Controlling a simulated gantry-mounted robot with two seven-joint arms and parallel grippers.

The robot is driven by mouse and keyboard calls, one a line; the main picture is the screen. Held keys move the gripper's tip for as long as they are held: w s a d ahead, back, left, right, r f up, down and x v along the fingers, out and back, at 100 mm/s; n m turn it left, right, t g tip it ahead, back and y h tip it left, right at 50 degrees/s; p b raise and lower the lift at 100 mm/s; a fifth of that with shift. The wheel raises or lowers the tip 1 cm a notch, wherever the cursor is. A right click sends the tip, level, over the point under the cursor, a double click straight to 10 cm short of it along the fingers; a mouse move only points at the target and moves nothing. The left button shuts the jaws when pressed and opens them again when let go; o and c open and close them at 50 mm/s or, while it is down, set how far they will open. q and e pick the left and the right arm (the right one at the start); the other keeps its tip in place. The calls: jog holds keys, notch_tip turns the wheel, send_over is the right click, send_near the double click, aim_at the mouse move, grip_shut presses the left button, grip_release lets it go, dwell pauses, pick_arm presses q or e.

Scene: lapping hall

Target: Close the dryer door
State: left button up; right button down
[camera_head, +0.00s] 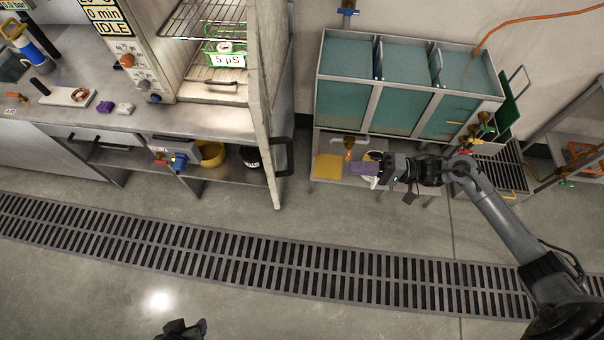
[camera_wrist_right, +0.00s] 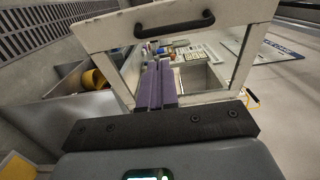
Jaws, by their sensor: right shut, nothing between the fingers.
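The dryer (camera_head: 137,62) stands at upper left in the head view, its display reading IDLE, with wire racks and a lit inside showing. Its pale door (camera_head: 264,125) stands open toward me, seen nearly edge-on, with a dark handle (camera_head: 286,163). In the right wrist view the door (camera_wrist_right: 102,37) is a framed panel with a window, its handle (camera_wrist_right: 175,24) near the top. My right gripper (camera_head: 364,168) is shut and empty, to the right of the door and apart from it. Its purple fingers (camera_wrist_right: 157,75) point toward the door window. A dark part, likely my left gripper (camera_head: 184,328), shows at the bottom edge.
Teal tanks (camera_head: 408,90) stand behind my right arm, with valves and a low shelf below. A yellow bowl (camera_head: 210,154) and a black container sit under the dryer's bench. A floor grating (camera_head: 250,255) crosses the front.

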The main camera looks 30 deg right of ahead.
jog(key=x, duration=1.4)
jog(key=shift+w+a, duration=0.1)
jog(key=shift+a, duration=0.05)
